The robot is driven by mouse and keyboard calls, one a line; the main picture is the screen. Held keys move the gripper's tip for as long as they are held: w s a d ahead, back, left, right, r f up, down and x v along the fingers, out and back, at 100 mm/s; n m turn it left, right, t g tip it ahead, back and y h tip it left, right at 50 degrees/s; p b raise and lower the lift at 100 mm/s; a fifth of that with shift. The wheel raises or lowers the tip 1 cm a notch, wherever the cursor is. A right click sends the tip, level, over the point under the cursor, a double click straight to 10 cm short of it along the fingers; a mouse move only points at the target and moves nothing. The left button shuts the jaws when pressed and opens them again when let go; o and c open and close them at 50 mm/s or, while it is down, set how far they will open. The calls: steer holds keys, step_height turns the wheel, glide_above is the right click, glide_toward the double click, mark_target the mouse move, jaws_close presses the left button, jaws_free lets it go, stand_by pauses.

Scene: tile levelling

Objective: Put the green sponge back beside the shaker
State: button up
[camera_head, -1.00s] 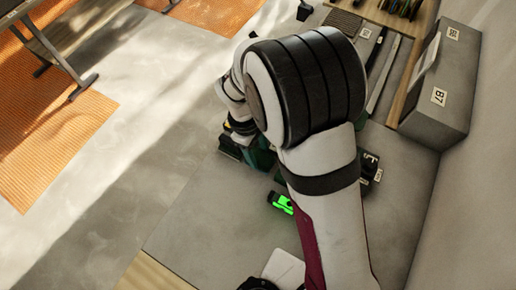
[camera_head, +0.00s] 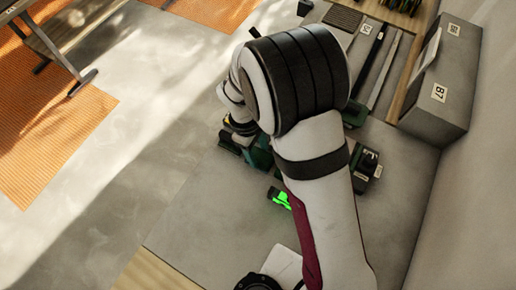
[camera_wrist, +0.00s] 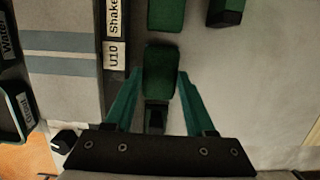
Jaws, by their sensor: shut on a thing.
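In the wrist view my gripper (camera_wrist: 160,80) has its two green fingers closed on the sides of a dark green block, which I take as the green sponge (camera_wrist: 159,68). The label strip beside it reads "Shaker" (camera_wrist: 113,18), with a "U10" tag (camera_wrist: 115,66) below. The shaker itself I cannot make out for certain. Another green block (camera_wrist: 166,14) lies just ahead of the sponge, and a darker green one (camera_wrist: 227,11) is to its right. I cannot tell whether the sponge touches the surface. In the head view my arm hides most of the gripper and the sponge.
A dark tray (camera_wrist: 15,110) stands at the left in the wrist view, near a "Water" label (camera_wrist: 8,37). In the head view a bright green-lit device (camera_head: 281,198) lies on the grey worktop (camera_head: 205,215). A grey box marked B7 (camera_head: 437,95) stands at the right.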

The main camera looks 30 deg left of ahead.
steer(key=o, duration=1.6)
steer(key=shift+c, duration=0.2)
steer(key=v, duration=0.2)
steer(key=d+v, duration=0.1)
steer(key=v, duration=0.5)
steer(key=shift+d+r, duration=0.15)
steer(key=shift+d, duration=0.2)
steer(key=d+r+m+y, duration=0.1)
steer(key=d+r+m, duration=0.65)
steer(key=d, duration=0.35)
steer(key=s+d+r+m+y, duration=0.3)
steer(key=s+d+m, duration=0.8)
steer(key=m, duration=0.5)
steer(key=shift+d+r, duration=0.3)
steer(key=shift+d, duration=0.05)
